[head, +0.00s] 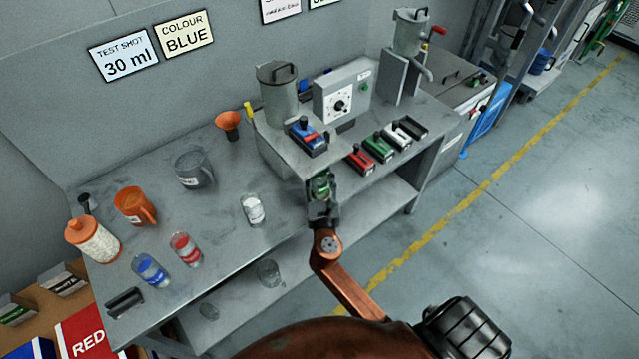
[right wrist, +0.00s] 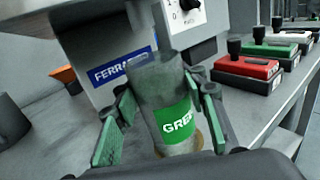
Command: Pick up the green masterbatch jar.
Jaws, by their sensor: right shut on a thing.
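The green masterbatch jar (head: 321,185) is at the front of the bench, just before the grey machine. In the right wrist view the jar (right wrist: 163,85) is a grey-clear cylinder with a green label reading "GREEN", partly cut off. It looks upright or nearly so. My right gripper (head: 322,203) is shut on it, with green-padded fingers on both sides. I cannot tell whether the jar's base touches the bench. My left gripper is not in view.
A red jar (head: 185,249), a blue jar (head: 150,270) and a white jar (head: 253,209) stand on the bench (head: 225,235) to the left. A grey jug (head: 193,170) is behind them. Coloured slide blocks, including a green one (head: 379,147), lie right of the machine (head: 285,150).

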